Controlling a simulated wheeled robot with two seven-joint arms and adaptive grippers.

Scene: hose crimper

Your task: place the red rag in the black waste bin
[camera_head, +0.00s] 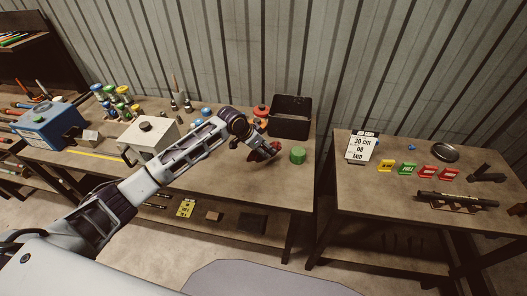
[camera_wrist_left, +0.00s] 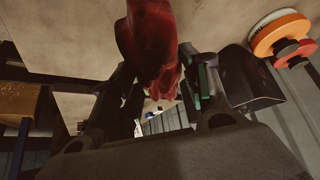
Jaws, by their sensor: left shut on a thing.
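The red rag (camera_wrist_left: 152,38) is crumpled between the fingers of my left gripper (camera_wrist_left: 160,88) in the left wrist view. In the head view, the left gripper (camera_head: 264,152) is shut on the rag, of which a small red part (camera_head: 275,146) shows near the fingertips, low over the right part of the long workbench. The black waste bin (camera_head: 290,127) is an open-topped box at the bench's back right, behind and to the right of the gripper. A dark box that looks like the bin also shows in the left wrist view (camera_wrist_left: 246,78). My right gripper is out of view.
A green cylinder (camera_head: 298,155) stands just right of the gripper, in front of the bin. A red round object (camera_head: 261,111) is left of the bin. A pale machine (camera_head: 149,137) and a blue box (camera_head: 47,124) stand further left. A second table (camera_head: 400,195) is to the right, across a gap.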

